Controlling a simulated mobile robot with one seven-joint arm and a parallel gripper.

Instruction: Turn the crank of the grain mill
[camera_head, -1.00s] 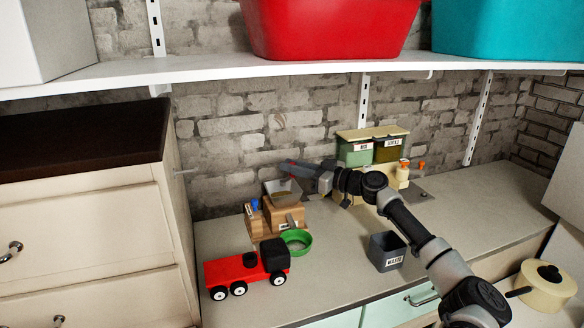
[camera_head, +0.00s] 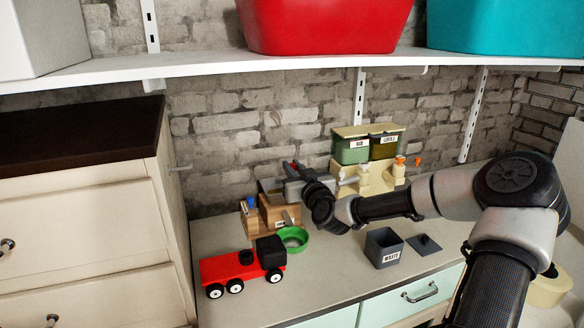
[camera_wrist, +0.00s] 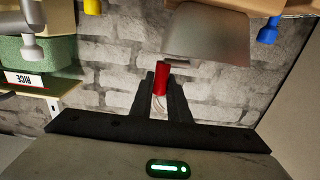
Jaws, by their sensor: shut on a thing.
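The grain mill (camera_head: 281,214) is a wooden body with a grey hopper (camera_wrist: 208,38), which shows close up in the wrist view. It stands on the counter, left of the middle. A red crank knob (camera_wrist: 160,79) sits between the fingers of my gripper (camera_wrist: 160,82), which is shut on it. In the head view my gripper (camera_head: 290,178) is at the top of the mill and hides most of the hopper and crank. A green bowl (camera_head: 303,245) stands in front of the mill.
A red toy truck (camera_head: 232,267) is in front of the mill. A dark waste box (camera_head: 382,249) and a flat grey lid (camera_head: 424,244) lie to the right. A labelled grain dispenser (camera_head: 352,153) stands against the brick wall. A white shelf (camera_head: 300,72) hangs above.

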